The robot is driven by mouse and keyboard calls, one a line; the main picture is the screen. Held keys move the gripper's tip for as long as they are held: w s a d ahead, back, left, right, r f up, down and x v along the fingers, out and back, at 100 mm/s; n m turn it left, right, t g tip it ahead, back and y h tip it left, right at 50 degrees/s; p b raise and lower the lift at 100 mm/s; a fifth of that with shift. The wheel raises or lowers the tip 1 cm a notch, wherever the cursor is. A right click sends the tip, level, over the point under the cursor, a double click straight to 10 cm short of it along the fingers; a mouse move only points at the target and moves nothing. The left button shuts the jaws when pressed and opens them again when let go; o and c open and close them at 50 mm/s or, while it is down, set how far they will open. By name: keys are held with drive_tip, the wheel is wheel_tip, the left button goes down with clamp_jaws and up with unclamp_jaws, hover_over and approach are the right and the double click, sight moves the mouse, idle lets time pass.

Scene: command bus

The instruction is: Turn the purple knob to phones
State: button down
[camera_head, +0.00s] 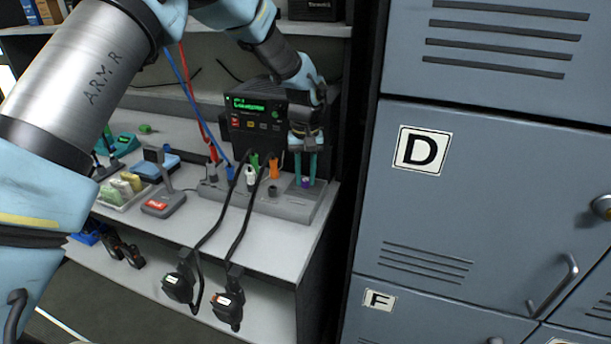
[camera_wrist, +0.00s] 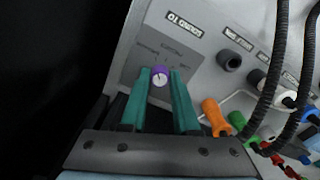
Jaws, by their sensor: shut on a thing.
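The purple knob (camera_wrist: 159,75) is mounted on a grey panel (camera_wrist: 190,38), under upside-down lettering reading "SOUND TO". My gripper (camera_wrist: 159,82) has its two green fingers on either side of the knob, shut on it. The knob has a pale face with a small mark, whose direction I cannot tell for sure. Small words are printed around it, too blurred to read.
Orange, green, white and blue plugs (camera_wrist: 214,118) and black cables stand right of the fingers in the wrist view. A black radio (camera_head: 255,122) with a green display stands behind the panel. Blue-grey lockers (camera_head: 470,215) rise close on the right. Two black handsets (camera_head: 228,305) hang in front.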

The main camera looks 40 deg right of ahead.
sight(305, 179)
drive_tip(key=shift+m, duration=0.4)
drive_tip(key=m, duration=0.3)
drive_tip(key=shift+m, duration=2.6)
drive_tip(key=shift+r, duration=0.1)
drive_tip(key=c, duration=0.6)
unclamp_jaws()
drive_tip(key=shift+c, duration=0.2)
wheel_tip(305, 179, up, 11)
drive_tip(key=b, duration=0.2)
drive_tip(key=shift+b, duration=0.35)
